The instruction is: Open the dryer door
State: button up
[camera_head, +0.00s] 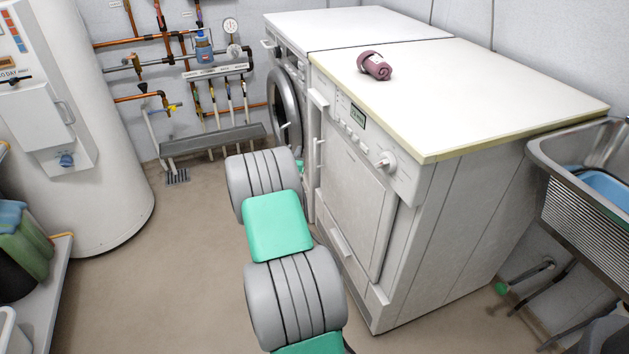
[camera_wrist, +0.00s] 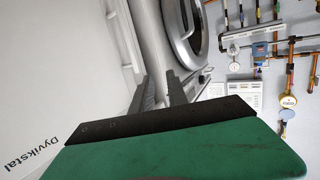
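The dryer (camera_head: 420,230) is the nearer white machine in the head view, with a knob and display on its front. Its square dryer door (camera_head: 352,200) looks shut, and a white handle (camera_head: 318,152) stands at its left side. In the wrist view, my gripper (camera_wrist: 160,76) shows two dark fingers with a gap between them and nothing in it. A white panel marked "Dyvikstal" (camera_wrist: 60,70) fills the left of that view, beside the fingers. In the head view my arm hides most of my gripper, which is near the handle side of the door.
A washer with a round door (camera_head: 284,108) stands beyond the dryer; its door also shows in the wrist view (camera_wrist: 188,28). A rolled purple towel (camera_head: 375,66) lies on top. A sink (camera_head: 580,165) is at right. Floor (camera_head: 180,270) at left is clear.

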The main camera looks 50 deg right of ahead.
jog(key=h+b, duration=0.2)
send_near(315, 152)
jog(key=x, duration=0.3)
jog(key=b+x, duration=0.1)
jog(key=x, duration=0.6)
jog(key=shift+w+d+b, duration=0.15)
jog(key=shift+d+b, duration=0.15)
jog(key=shift+b, duration=0.1)
jog(key=shift+r, duration=0.1)
jog(key=shift+c, duration=0.2)
grip_shut()
